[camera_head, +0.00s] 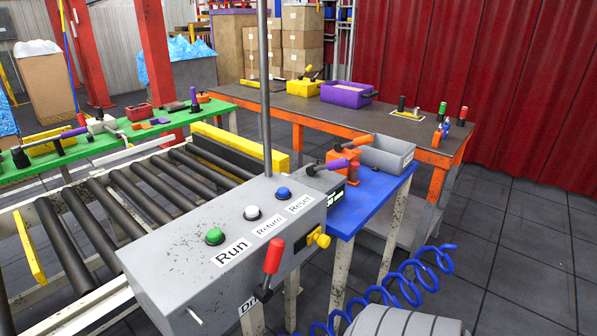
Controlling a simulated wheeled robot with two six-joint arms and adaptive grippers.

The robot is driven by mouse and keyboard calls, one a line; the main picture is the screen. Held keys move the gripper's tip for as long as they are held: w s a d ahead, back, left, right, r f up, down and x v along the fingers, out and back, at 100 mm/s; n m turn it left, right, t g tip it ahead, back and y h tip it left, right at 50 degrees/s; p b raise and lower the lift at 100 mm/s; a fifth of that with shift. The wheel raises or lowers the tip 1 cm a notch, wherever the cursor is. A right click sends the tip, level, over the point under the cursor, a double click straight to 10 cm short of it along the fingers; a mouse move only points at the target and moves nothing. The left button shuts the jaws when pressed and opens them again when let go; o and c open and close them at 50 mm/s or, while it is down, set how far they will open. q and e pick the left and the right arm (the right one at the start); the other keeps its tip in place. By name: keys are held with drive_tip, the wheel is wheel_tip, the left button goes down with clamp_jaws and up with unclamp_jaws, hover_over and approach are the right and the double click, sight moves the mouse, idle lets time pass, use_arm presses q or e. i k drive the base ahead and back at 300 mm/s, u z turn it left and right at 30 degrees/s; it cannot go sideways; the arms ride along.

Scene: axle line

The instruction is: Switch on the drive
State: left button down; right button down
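A grey control box (185,262) stands in the near centre beside the roller conveyor. Its top has a green button (214,236) by the label "Run", a white button (252,212) by "Return" and a blue button (283,192) by "Reset". A lever with a red handle (272,256) stands up at the front face. Below it is a partly hidden label (249,302) starting "Dri". Neither of my grippers is in view.
A roller conveyor (146,190) lies behind the box. A blue table (375,187) with a grey bin (387,156) stands to the right. A thin grey post (265,90) rises behind the box. A blue coiled hose (400,283) runs in front. The floor at right is clear.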

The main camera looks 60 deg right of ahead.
sight(262, 292)
drive_tip(key=k, duration=1.25)
drive_tip(key=z, duration=2.15)
drive_tip(key=i, duration=0.5)
drive_tip(key=z, duration=0.05)
